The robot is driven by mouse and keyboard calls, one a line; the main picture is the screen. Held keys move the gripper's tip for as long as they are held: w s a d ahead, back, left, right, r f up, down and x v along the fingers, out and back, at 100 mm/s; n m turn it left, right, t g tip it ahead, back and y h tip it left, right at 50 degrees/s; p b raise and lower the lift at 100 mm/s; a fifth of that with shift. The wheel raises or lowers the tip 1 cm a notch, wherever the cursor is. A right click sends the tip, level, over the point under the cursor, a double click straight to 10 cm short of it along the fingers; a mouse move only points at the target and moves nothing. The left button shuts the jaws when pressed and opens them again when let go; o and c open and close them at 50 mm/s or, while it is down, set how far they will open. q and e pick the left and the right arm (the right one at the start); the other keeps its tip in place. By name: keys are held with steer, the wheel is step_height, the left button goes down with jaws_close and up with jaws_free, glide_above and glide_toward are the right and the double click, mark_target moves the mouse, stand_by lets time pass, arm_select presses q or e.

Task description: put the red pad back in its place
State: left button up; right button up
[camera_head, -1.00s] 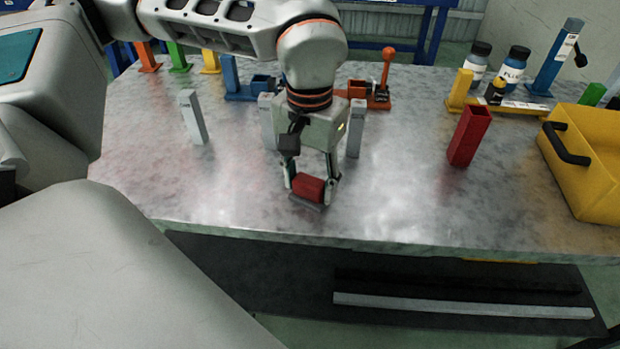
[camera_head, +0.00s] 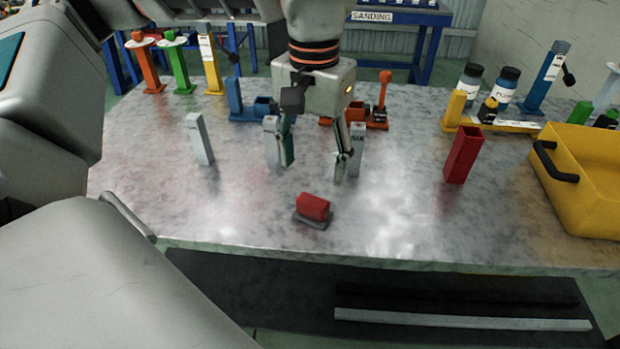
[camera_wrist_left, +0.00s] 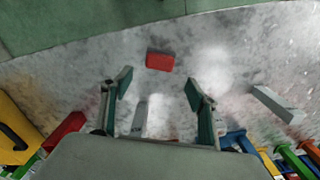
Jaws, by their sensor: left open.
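The red pad (camera_head: 313,206) sits on a thin grey base on the table, near its front edge. It also shows in the left wrist view (camera_wrist_left: 160,61), beyond the fingertips. My left gripper (camera_head: 314,172) is open and empty, raised above the table and behind the pad in the head view. Its fingers show spread apart in the left wrist view (camera_wrist_left: 158,85), with the pad apart from them. My right gripper is in neither view. The frames do not clearly mark which spot is the pad's place.
Grey upright blocks (camera_head: 199,139) stand left and behind my gripper. A red hollow post (camera_head: 463,155) and a yellow bin (camera_head: 587,190) are at the right. Blue (camera_head: 248,108) and orange (camera_head: 377,118) clamps stand behind. The table's front middle is mostly clear.

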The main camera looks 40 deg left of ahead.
arm_select(q)
step_height(320, 180, up, 2)
steer(key=shift+r, duration=0.15)
stand_by(0.6)
